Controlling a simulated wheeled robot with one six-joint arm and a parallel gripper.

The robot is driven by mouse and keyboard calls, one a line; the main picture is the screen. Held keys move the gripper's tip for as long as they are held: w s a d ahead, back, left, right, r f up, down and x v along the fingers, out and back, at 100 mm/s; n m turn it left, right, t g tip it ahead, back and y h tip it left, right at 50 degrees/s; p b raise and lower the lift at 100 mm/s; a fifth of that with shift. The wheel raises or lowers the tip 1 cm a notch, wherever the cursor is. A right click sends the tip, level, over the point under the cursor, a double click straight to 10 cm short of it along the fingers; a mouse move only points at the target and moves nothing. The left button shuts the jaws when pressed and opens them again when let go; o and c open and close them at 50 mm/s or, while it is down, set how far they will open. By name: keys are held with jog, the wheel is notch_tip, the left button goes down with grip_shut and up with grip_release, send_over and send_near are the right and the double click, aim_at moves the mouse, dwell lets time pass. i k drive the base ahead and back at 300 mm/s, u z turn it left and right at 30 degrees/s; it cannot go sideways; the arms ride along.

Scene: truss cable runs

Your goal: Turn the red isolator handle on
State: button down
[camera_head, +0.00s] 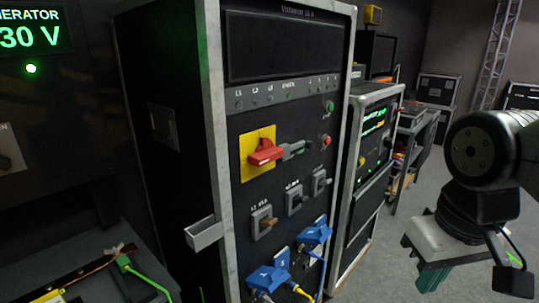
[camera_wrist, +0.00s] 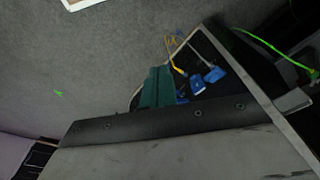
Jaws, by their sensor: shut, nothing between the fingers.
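The red isolator handle (camera_head: 266,152) sits on a yellow plate (camera_head: 248,168) on the front of the tall black rack (camera_head: 232,215) in the head view. It lies roughly sideways, with a grey piece (camera_head: 293,149) at its right end. My gripper (camera_head: 433,278) hangs at the lower right of the head view, well apart from the handle, its teal fingers pointing down. In the wrist view the teal fingers (camera_wrist: 158,88) are together and hold nothing. The handle cannot be made out in the wrist view.
Below the handle are grey switches (camera_head: 262,222) and blue connectors (camera_head: 268,279) with cables. A grey bracket (camera_head: 204,233) juts from the rack's left edge. A second rack (camera_head: 372,150) stands to the right. Grey floor (camera_head: 375,270) is open between racks and arm.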

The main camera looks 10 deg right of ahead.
aim_at(266, 153)
jog(key=z, duration=1.8)
jog(key=i, duration=0.5)
jog(key=u, duration=2)
